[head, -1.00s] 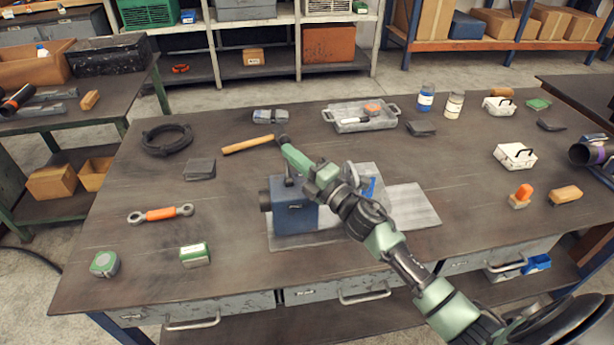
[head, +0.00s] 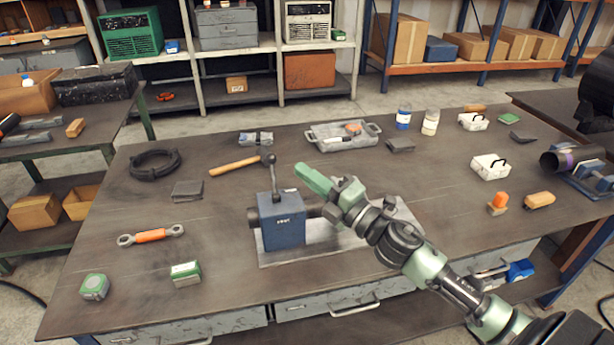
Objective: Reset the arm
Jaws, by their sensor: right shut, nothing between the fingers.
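My right arm comes in from the lower right. A dark pipe with a purple band (head: 562,160) lies at the right edge in a blue-grey holder. My left gripper is not in view.
A hammer (head: 236,166), a black ring (head: 155,164) and an orange-handled wrench (head: 151,236) lie on the left of the workbench (head: 215,225). A grey tray (head: 343,137) and white boxes (head: 490,166) lie at the back and right.

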